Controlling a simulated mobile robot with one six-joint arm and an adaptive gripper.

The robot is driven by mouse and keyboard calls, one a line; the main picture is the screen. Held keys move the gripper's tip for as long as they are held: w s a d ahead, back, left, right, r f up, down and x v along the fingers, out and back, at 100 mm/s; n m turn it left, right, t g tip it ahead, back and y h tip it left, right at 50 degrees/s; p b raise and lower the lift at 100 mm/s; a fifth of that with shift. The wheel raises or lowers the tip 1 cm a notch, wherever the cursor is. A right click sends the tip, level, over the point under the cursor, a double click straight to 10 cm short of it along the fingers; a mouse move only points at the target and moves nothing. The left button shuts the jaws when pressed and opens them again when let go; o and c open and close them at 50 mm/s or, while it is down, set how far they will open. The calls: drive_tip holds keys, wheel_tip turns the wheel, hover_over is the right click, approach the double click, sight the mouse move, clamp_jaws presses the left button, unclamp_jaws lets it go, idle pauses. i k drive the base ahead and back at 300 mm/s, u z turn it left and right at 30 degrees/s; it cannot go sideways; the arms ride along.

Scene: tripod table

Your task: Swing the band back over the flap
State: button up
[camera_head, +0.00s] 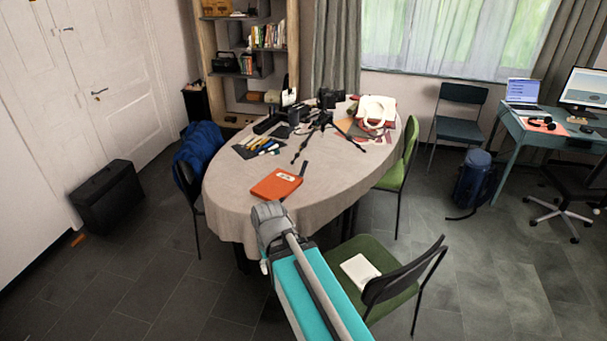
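A flat orange folder-like case (275,186) lies on the oval table (225,195), near its front edge. It has a small pale label. A thin dark strip (303,169) lies by its upper right corner; I cannot tell whether it is a band or a separate thing. Neither a band nor a flap edge can be made out on the case at this size. My arm reaches up from the bottom of the picture, and its grey joint ends just in front of the case. My gripper is not visible.
A small black tripod (323,124), a dark mat with pens (259,146) and a white-and-red bag (375,113) stand farther back on the table. A green chair (388,287) with a white book (360,270) is at front right.

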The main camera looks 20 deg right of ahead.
sight(305, 164)
drive_tip(key=z, duration=2.55)
drive_tip(key=i, duration=2.35)
